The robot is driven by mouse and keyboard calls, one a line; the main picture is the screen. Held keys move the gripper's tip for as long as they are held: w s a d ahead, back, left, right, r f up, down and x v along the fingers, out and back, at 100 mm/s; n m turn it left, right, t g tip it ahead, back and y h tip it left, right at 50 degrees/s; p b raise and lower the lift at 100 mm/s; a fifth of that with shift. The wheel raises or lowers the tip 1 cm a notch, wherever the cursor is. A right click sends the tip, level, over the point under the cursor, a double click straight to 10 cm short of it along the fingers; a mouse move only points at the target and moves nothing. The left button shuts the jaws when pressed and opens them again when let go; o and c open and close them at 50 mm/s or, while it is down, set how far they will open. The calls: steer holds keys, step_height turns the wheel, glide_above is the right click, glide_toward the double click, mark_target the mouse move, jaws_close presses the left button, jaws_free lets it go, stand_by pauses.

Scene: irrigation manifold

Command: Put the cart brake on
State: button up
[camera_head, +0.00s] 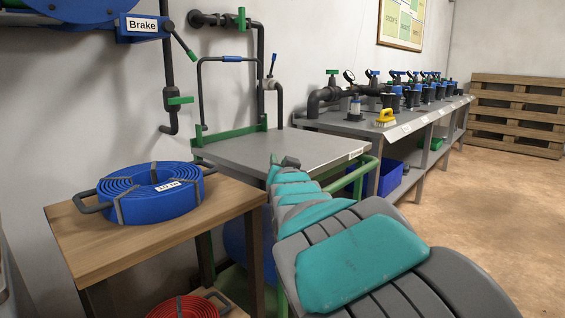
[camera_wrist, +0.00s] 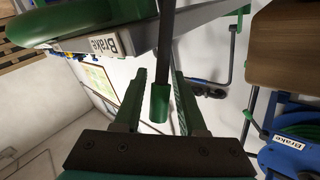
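The cart (camera_head: 270,146) has a grey top and a green frame; a white label sits on its front edge, too small to read in the head view. In the wrist view the grey cart edge (camera_wrist: 145,40) carries a label reading "Brake". A dark brake lever (camera_wrist: 166,40) with a green grip (camera_wrist: 160,103) extends beside that edge. My gripper (camera_wrist: 159,80) is open, with one finger on each side of the green grip. Gaps show on both sides, so neither finger visibly touches it. In the head view my arm hides the gripper and this lever.
A blue hose reel (camera_head: 75,12) on the wall has its own "Brake" label and green-tipped lever (camera_head: 185,45). A wooden table (camera_head: 150,245) with a coiled blue hose (camera_head: 150,192) stands left of the cart. A valve bench (camera_head: 375,128) stands behind right; floor at right is clear.

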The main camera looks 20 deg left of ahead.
jaws_close()
stand_by(1.1)
